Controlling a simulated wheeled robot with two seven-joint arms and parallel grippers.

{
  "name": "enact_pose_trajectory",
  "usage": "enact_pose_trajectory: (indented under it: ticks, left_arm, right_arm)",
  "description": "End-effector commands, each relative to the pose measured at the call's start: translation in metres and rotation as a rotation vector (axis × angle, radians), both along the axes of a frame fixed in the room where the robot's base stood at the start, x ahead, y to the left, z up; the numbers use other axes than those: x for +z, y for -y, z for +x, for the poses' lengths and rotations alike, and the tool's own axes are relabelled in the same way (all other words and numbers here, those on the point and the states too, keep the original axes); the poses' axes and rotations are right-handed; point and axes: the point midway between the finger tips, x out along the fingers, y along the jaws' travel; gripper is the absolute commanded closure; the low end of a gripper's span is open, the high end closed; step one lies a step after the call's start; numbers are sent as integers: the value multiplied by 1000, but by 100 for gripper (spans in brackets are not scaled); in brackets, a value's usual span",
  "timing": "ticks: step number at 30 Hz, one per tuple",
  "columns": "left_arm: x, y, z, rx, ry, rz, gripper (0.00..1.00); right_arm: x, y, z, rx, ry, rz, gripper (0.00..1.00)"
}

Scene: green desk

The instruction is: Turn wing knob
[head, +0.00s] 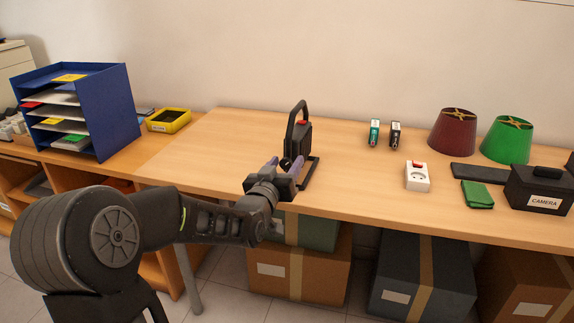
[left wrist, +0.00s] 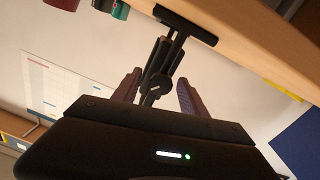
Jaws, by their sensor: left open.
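A black work lamp (head: 301,137) with a tall loop handle and a red part on top stands upright on the desk (head: 230,148). A small dark wing knob (left wrist: 158,83) on the lamp's side sits between my left gripper's fingers. My left gripper (head: 285,163) is open in front of the lamp, and its purplish fingers straddle the knob in the left wrist view (left wrist: 158,92). I cannot tell whether either finger touches the knob. My right gripper is not in view.
A white socket box (head: 417,177), two small cartridges (head: 374,133), lamp shades (head: 452,132) and a camera case (head: 540,190) stand to the right. A blue paper rack (head: 108,108) and yellow tray (head: 168,120) are left.

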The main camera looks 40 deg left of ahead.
Motion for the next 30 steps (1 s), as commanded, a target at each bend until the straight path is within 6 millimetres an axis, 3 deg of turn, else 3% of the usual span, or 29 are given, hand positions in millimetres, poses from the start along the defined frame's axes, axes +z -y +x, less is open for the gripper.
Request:
enact_pose_trajectory:
  ticks: [13, 20, 30]
  left_arm:
    - [0, 0, 0, 0, -1, 3, 82]
    - [-2, 0, 0, -1, -15, 60, 82]
    - [-4, 1, 0, -1, -120, 427, 82]
  right_arm:
    - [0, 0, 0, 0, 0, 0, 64]
    - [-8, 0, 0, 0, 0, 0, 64]
    - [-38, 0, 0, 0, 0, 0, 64]
